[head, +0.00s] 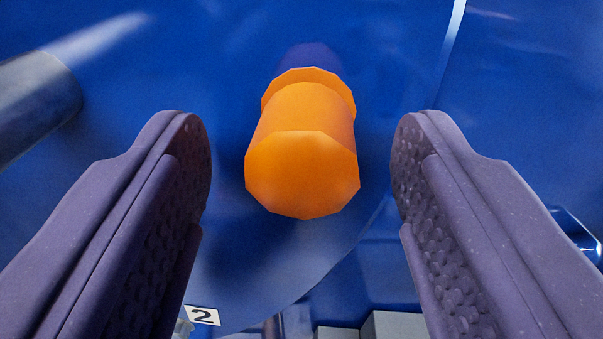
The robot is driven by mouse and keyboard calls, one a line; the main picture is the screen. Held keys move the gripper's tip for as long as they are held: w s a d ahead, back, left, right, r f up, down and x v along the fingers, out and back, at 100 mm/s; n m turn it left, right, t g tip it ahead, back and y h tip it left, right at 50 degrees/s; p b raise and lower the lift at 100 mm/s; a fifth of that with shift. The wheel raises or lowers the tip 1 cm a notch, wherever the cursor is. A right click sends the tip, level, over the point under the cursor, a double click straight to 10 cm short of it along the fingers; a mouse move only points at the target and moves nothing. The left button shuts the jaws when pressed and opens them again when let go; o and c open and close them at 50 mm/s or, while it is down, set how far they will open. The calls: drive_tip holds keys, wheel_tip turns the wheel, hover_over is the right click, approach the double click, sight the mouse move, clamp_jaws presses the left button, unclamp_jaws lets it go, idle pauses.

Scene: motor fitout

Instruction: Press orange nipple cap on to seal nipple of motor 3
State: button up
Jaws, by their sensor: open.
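An orange nipple cap (303,165) sits in the middle of the head view, its flat faceted end towards me and its flared rim against the blue motor surface (120,215). A dark purple-blue shape shows just above the rim. The nipple itself is hidden by the cap. I cannot tell how far on the cap is. My gripper (300,160) is open, with one purple dimpled finger on each side of the cap. A gap shows between the cap and each finger. A label reading 2 (202,315) is at the bottom left; no label reading 3 is in view.
A grey cylinder (38,105) sticks out at the left, beyond my left finger. Grey blocks (395,325) and metal parts lie below, at the bottom middle. A pale strip (452,40) runs down the blue surface at the upper right.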

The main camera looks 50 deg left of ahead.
drive_tip(key=p+v, duration=0.2)
drive_tip(key=v, duration=0.6)
drive_tip(key=w+d+r+m+t+h, duration=0.1)
drive_tip(key=w+d+r+t+h, duration=0.2)
drive_tip(key=r, duration=0.5)
drive_tip(key=w+d+r+m+h, duration=0.2)
drive_tip(key=w+d+r, duration=0.25)
drive_tip(key=r, duration=0.35)
drive_tip(key=w+d+r+m+t+h, duration=0.1)
drive_tip(key=w+d+r+t+h, duration=0.15)
drive_tip(key=d+r, duration=0.4)
drive_tip(key=s+d+r+m+h, duration=0.1)
drive_tip(key=d+r, duration=0.2)
drive_tip(key=r, duration=0.4)
drive_tip(key=d+r+m+h, duration=0.2)
drive_tip(key=d+r, duration=0.2)
drive_tip(key=r, duration=0.2)
drive_tip(key=s+d+r+m+h, duration=0.1)
drive_tip(key=s+d+r, duration=0.3)
drive_tip(key=r, duration=0.2)
drive_tip(key=s+d+r+m+h, duration=0.1)
drive_tip(key=s+d+r+h, duration=0.1)
drive_tip(key=s+d+r, duration=0.3)
drive_tip(key=s+d+r+m, duration=0.2)
drive_tip(key=s+d+r, duration=0.1)
drive_tip(key=s+r, duration=0.8)
drive_tip(key=s+g+h, duration=0.1)
drive_tip(key=s, duration=0.2)
drive_tip(key=shift+s+d+r+m, duration=0.35)
drive_tip(key=shift+m, duration=0.05)
